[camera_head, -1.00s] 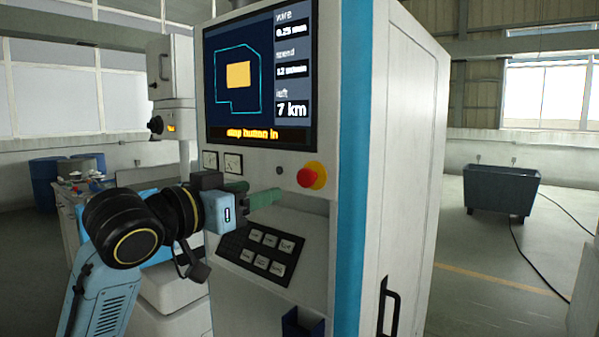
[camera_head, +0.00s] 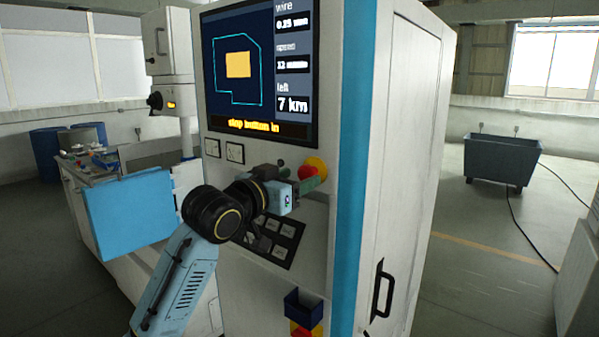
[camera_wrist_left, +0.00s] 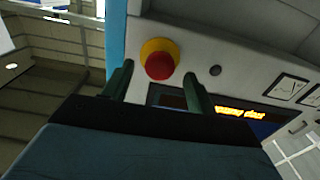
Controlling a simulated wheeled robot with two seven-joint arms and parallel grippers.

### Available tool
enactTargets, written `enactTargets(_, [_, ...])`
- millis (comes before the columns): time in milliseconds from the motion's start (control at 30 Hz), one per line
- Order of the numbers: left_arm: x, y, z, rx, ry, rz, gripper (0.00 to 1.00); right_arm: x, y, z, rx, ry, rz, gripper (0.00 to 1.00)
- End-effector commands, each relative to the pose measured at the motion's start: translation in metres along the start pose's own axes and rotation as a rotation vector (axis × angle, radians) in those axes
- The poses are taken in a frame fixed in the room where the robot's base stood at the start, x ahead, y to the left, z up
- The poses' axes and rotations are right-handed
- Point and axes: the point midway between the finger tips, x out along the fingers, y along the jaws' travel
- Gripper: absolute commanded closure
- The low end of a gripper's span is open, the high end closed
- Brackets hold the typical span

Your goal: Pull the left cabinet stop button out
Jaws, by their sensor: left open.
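The stop button is a red mushroom knob (camera_head: 307,172) on a yellow collar (camera_head: 318,164), on the cabinet front below the screen's right end. In the left wrist view the red knob (camera_wrist_left: 160,65) shows whole, ahead of and between the fingertips. My left gripper (camera_head: 304,184) is open, its green fingers pointing at the button and partly covering it in the head view. In the left wrist view my left gripper (camera_wrist_left: 157,84) has one finger on each side of the knob; I cannot tell whether they touch it. My right gripper is not in view.
The cabinet screen (camera_head: 260,75) reads "stop button in". A black key panel (camera_head: 272,240) lies below my wrist. A dark blue holder (camera_head: 304,308) sticks out lower down, with red and yellow parts below it. A grey cart (camera_head: 500,160) stands on open floor at right.

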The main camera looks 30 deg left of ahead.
Motion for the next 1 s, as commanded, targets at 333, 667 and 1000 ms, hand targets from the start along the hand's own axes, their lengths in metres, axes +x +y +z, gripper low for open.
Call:
enactTargets(333, [0.017,0.0,0.0,0.0,0.0,0.001,0.42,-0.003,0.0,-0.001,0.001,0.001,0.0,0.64])
enactTargets(667, [0.016,0.0,0.0,0.0,0.0,0.001,0.66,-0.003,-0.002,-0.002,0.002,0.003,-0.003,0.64])
enactTargets(1000, [0.016,0.0,0.0,0.0,0.0,0.001,1.0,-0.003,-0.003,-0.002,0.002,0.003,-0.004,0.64])
